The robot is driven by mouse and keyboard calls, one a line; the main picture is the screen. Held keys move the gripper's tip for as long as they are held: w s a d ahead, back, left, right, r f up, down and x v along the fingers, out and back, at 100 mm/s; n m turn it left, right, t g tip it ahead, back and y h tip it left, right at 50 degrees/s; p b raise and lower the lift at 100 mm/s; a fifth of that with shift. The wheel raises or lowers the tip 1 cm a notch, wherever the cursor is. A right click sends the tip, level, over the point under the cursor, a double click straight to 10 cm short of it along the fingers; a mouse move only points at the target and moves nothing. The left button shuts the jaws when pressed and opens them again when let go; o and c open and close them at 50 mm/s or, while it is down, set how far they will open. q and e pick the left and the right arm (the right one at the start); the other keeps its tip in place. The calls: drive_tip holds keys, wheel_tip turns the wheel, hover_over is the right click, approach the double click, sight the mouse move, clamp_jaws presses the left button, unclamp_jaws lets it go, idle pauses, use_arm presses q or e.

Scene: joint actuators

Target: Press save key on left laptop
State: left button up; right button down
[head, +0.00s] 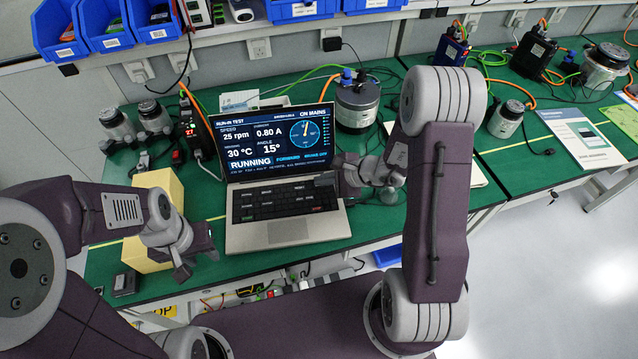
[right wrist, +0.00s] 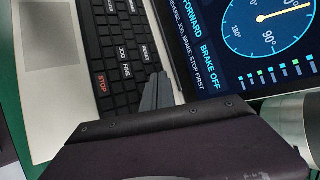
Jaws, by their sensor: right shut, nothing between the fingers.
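The left laptop stands open on the green bench, with its running-test screen (head: 268,135) lit and its black keyboard (head: 285,202) facing me. My right gripper (head: 326,180) is shut and empty, over the upper right end of the keyboard close to the screen hinge. In the right wrist view its dark fingertips (right wrist: 156,96) are beside the keyboard's end keys; I cannot tell whether they touch. An orange STOP key (right wrist: 102,82) and several white-lettered keys show there; I cannot make out a save key. My left gripper (head: 196,258) is open and empty, left of the laptop.
A yellow block (head: 152,255) stands left of the laptop, behind my left gripper. A round motor (head: 358,106) stands behind the screen's right edge. Cables and more motors line the back. A printed sheet (head: 585,138) lies at right.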

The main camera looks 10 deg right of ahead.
drive_tip(key=shift+r, duration=0.35)
drive_tip(key=shift+r, duration=0.25)
wheel_tip(320, 180, up, 4)
drive_tip(key=p, duration=0.3)
drive_tip(key=shift+r, duration=0.25)
drive_tip(key=shift+f, duration=0.1)
